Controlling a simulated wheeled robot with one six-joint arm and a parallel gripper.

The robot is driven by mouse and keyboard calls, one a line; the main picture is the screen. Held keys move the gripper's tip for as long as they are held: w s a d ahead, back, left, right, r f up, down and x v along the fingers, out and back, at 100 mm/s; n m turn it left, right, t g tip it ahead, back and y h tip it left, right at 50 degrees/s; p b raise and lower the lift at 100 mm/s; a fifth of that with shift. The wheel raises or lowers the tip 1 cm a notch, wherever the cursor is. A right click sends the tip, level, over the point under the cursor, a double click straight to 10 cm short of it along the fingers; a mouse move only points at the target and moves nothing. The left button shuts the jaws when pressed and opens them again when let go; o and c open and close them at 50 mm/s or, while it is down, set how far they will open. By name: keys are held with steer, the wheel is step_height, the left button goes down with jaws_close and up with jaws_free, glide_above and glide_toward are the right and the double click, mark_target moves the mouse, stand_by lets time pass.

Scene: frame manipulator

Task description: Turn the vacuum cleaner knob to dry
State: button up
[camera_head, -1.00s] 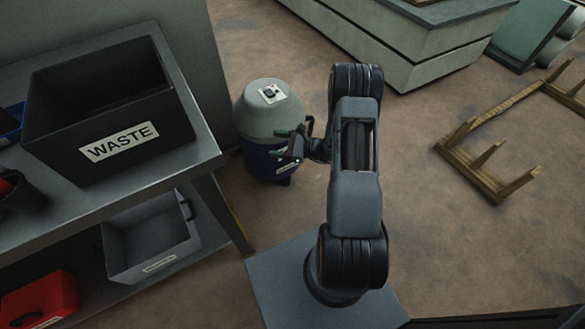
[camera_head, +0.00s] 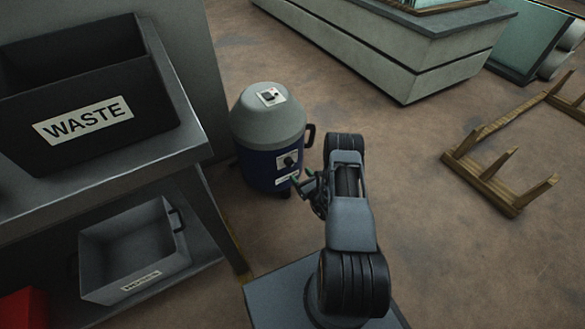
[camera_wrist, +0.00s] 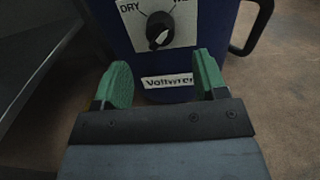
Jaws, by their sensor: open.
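The vacuum cleaner (camera_head: 268,135) has a grey domed top and a blue body and stands upright on the floor. Its black knob (camera_wrist: 159,30) sits on a white plate marked DRY at upper left, with a partly cut-off label at upper right. The knob's pale pointer end points down and slightly left in the wrist view. The knob also shows in the head view (camera_head: 289,161). My gripper (camera_wrist: 162,82) has green fingertips, spread apart and empty. It is in front of and below the knob, not touching it. In the head view my gripper (camera_head: 303,181) is at the vacuum's lower front.
A workbench (camera_head: 185,148) with a black WASTE bin (camera_head: 60,95) stands left of the vacuum. A grey bin (camera_head: 150,255) is on its lower shelf. A wooden frame (camera_head: 490,190) lies at right. Open floor (camera_head: 400,150) lies between.

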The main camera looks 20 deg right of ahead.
mark_target(292, 165)
steer(key=w, duration=0.2)
steer(key=w+b, duration=0.1)
steer(key=w, duration=0.1)
steer(key=w+a, duration=0.1)
steer(key=w, duration=0.1)
steer(key=shift+w+b, duration=0.3)
steer(key=shift+w, duration=0.05)
steer(key=shift+c, duration=0.3)
steer(key=c, duration=0.9)
steer(key=shift+o, duration=0.2)
